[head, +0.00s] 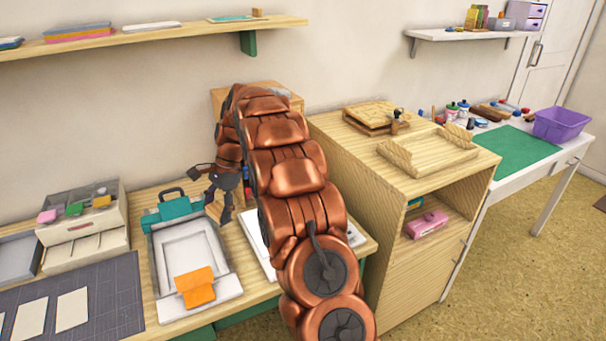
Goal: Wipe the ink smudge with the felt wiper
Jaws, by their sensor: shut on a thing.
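My gripper (221,192) hangs from my copper-coloured arm, above the right rear part of a pale grey tray (164,273) with a teal clamp-like piece (176,211) at its back. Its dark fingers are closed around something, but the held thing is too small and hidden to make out. I cannot pick out the felt wiper for certain. An orange folded piece (195,287) lies over the tray's front part. No ink smudge can be made out; my arm hides part of the table right of the tray.
A beige drawer box (84,241) with small coloured blocks stands at left, behind a dark cutting mat (103,291) with white cards. A wooden cabinet (341,165) stands right of my arm. A wall shelf (150,38) runs above. A green mat (513,150) lies farther right.

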